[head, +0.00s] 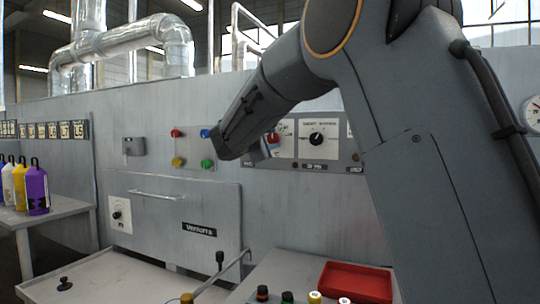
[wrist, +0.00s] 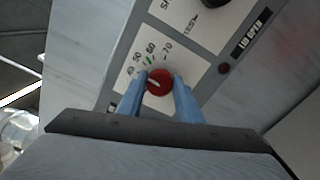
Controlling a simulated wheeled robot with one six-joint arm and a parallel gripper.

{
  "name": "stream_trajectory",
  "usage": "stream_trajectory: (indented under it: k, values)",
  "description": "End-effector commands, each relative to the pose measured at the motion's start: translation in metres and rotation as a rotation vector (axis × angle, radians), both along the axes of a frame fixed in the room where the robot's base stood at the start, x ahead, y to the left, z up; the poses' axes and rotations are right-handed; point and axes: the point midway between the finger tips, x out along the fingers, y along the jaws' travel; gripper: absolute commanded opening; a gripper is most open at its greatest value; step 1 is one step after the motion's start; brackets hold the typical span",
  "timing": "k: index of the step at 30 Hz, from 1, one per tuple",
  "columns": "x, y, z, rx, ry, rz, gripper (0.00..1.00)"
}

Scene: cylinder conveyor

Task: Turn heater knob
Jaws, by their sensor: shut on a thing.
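The heater knob (wrist: 159,82) is a red round dial with a pale pointer line, set on a white plate with a printed number scale. In the wrist view my gripper (wrist: 161,84) has its two blue fingers on either side of the knob, shut on it. In the head view my gripper (head: 263,150) reaches the grey control panel, and the red knob (head: 273,137) shows just beyond it, partly hidden by the fingers. A small green mark (wrist: 150,60) lies on the scale just above the knob.
A black knob (head: 316,139) sits on a white plate right of the red one. Four coloured buttons (head: 192,148) are to the left. Below are a red tray (head: 356,283) and several small capped items. Coloured bottles (head: 37,188) stand on a side table at far left.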

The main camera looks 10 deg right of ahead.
Motion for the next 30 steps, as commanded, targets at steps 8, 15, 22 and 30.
stream_trajectory:
  k: [8,15,22,30]
  values:
    - [0.0016,0.0009,-0.0051,0.141,-0.107,0.002,0.10]
    - [0.0015,0.0012,-0.0049,0.250,-0.184,0.004,0.10]
    - [0.0008,0.0010,-0.0036,0.324,-0.236,0.004,0.10]
    - [0.0006,0.0009,-0.0025,0.366,-0.266,0.002,0.10]
